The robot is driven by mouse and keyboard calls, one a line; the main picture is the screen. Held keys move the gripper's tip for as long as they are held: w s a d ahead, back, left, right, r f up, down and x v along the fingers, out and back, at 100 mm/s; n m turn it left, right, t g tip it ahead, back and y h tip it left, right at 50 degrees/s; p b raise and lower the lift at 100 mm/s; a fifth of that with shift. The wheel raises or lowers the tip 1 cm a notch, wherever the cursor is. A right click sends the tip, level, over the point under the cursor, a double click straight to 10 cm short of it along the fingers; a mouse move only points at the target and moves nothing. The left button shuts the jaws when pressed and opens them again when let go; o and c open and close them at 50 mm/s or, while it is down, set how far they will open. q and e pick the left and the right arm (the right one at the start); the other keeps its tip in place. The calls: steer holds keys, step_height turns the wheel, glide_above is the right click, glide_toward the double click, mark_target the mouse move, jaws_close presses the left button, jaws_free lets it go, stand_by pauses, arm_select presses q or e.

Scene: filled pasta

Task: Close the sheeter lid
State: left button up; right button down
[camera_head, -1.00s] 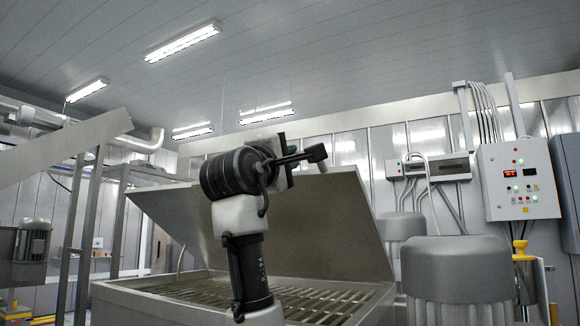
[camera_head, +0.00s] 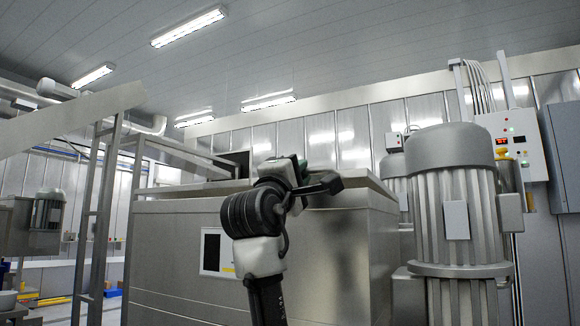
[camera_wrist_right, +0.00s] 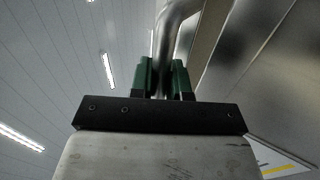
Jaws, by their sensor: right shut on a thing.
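The sheeter (camera_head: 170,245) is a large grey metal box in the middle of the head view. Its lid (camera_head: 352,183) shows as a thin, roughly level edge along the box top; I cannot tell whether it is fully flush. My right gripper (camera_head: 306,170) is at the lid's front edge, partly hidden behind its own wrist. In the right wrist view, its green fingers (camera_wrist_right: 163,80) are shut on a curved metal bar, the lid handle (camera_wrist_right: 172,35). The inside of the sheeter is hidden. My left gripper is not in view.
A large ribbed grey motor (camera_head: 455,190) stands close to the right of the sheeter. A control box (camera_head: 515,150) hangs on the wall behind it. A metal frame post (camera_head: 97,220) stands to the left.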

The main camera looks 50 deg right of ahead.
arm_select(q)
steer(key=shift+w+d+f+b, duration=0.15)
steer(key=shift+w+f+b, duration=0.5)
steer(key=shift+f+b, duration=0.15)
arm_select(e)
steer(key=shift+f+h, duration=0.3)
steer(key=shift+f, duration=1.1)
steer(key=c, duration=1.5)
jaws_free()
steer(key=shift+a+f, duration=0.1)
steer(key=o, duration=0.4)
steer(key=shift+d, duration=0.2)
steer(key=shift+a, duration=0.1)
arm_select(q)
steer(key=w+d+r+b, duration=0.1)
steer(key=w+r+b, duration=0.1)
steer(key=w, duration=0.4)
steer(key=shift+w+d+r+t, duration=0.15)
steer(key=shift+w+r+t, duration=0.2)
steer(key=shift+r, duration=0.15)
arm_select(e)
steer(key=v, duration=1)
steer(key=shift+a+f, duration=0.2)
steer(key=shift+a, duration=0.05)
